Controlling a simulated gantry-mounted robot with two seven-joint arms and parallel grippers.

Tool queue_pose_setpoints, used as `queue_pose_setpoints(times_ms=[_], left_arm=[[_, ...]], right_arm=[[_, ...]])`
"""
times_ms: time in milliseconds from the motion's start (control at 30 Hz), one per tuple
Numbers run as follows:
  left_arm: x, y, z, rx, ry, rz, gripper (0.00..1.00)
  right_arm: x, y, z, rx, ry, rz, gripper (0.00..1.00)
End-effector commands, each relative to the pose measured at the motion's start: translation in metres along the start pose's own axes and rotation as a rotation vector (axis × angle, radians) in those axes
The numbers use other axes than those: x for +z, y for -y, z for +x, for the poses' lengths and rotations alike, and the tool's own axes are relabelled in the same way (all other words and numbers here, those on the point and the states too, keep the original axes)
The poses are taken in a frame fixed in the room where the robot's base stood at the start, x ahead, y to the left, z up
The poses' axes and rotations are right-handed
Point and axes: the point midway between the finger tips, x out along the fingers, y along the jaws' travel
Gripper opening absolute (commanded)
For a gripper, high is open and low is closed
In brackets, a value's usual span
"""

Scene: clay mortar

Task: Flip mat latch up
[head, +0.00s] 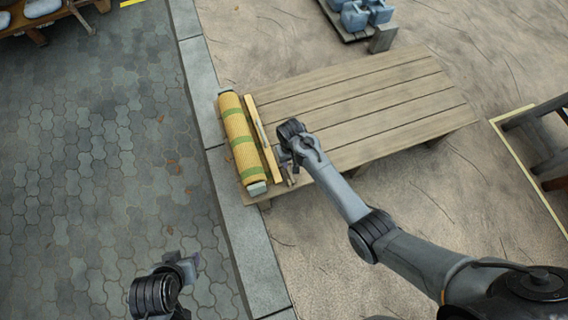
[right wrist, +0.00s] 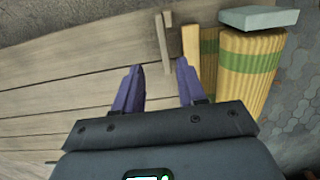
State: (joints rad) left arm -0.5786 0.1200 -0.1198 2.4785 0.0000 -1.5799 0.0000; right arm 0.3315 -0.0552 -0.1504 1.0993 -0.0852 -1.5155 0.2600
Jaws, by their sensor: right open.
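A rolled yellow mat with green bands (head: 241,140) lies along the left end of a slatted wooden platform. Its near end, with a grey end block (right wrist: 258,18), shows in the right wrist view (right wrist: 248,62). A pale wooden bar (head: 264,140) runs beside the roll. A thin brown wooden piece (right wrist: 163,45), which may be the latch, stands beside the bar in the right wrist view. My right gripper (head: 289,174) is open over the platform's near left corner. Its two purple fingers (right wrist: 159,78) are apart, with the thin piece beyond the gap. My left gripper (head: 184,266) is over the paving, its fingers unclear.
The platform (head: 370,105) is bare to the right of my right gripper. A stone kerb (head: 247,255) runs along its left side. Blue-grey containers (head: 362,14) stand on a tray at the top, and a dark wooden frame (head: 545,135) stands at right.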

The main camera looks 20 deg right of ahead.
Motion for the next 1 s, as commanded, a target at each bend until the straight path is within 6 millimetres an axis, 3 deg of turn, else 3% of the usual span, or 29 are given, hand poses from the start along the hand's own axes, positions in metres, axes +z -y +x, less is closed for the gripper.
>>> queue_pose_setpoints(times_ms=[33, 100, 433, 1000], left_arm=[[0.007, -0.001, 0.022, 0.0, 0.0, 0.0, 0.43], [0.01, -0.001, 0.032, 0.0, 0.0, 0.0, 0.43], [0.018, -0.002, 0.053, 0.001, 0.0, 0.0, 0.43], [0.035, -0.004, 0.106, 0.001, 0.0, 0.0, 0.43]], right_arm=[[-0.013, 0.002, 0.011, -0.002, -0.022, -0.001, 0.4], [-0.025, 0.004, 0.011, -0.005, -0.043, -0.002, 0.4], [-0.046, 0.005, 0.015, -0.006, -0.081, -0.002, 0.4], [-0.052, 0.005, 0.099, -0.006, -0.08, -0.002, 0.4]])
